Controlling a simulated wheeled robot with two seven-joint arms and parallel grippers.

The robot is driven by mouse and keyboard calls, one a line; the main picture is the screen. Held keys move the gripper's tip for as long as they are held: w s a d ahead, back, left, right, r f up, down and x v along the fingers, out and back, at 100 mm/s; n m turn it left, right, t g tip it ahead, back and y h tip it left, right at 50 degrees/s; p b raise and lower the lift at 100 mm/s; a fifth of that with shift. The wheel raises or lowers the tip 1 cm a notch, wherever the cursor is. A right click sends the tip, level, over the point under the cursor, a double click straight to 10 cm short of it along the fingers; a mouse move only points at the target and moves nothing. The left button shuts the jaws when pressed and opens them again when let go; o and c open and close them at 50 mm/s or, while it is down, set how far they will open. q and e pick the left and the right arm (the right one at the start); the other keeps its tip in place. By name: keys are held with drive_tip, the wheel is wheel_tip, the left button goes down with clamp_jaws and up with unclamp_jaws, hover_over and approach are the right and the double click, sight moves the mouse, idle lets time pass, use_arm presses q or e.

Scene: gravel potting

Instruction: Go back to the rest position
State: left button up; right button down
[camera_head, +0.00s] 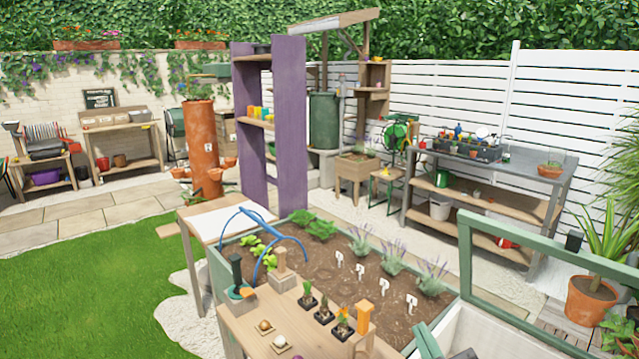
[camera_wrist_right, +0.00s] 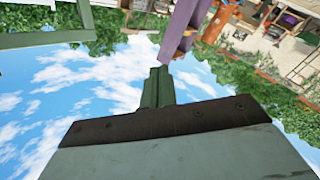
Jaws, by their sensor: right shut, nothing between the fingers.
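My right gripper (camera_head: 428,342) shows only in part at the bottom edge of the head view, just in front of the raised planter bed's right side. In the right wrist view its green fingers (camera_wrist_right: 158,87) are together with nothing held between them. Behind them the wrist view shows mostly blue sky, with the garden tilted at the upper right. My left gripper is not in the head view. The raised planter bed (camera_head: 340,250) holds brown soil, lavender, green plants and several white markers.
A green frame (camera_head: 465,262) stands at the right, near my right gripper. A purple shelf (camera_head: 292,130) stands behind the bed. Open lawn (camera_head: 90,290) lies at the left.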

drive_tip(key=s+d+f+m+g+h, duration=0.3)
drive_tip(key=s+d+f+m+g, duration=0.25)
drive_tip(key=s+f+g, duration=0.5)
drive_tip(key=s+f+g+y, duration=0.2)
drive_tip(key=s+f+g, duration=0.45)
drive_tip(key=s, duration=0.75)
wheel_tip(320, 180, down, 25)
drive_tip(key=t, duration=0.1)
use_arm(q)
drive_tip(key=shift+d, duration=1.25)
use_arm(e)
drive_tip(key=s+d+f+g, duration=0.1)
drive_tip(key=s+d+f, duration=0.2)
drive_tip(key=s+f, duration=1.3)
drive_tip(key=shift+s+f+h, duration=0.25)
drive_tip(key=shift+s+h, duration=0.05)
drive_tip(key=shift+s, duration=0.3)
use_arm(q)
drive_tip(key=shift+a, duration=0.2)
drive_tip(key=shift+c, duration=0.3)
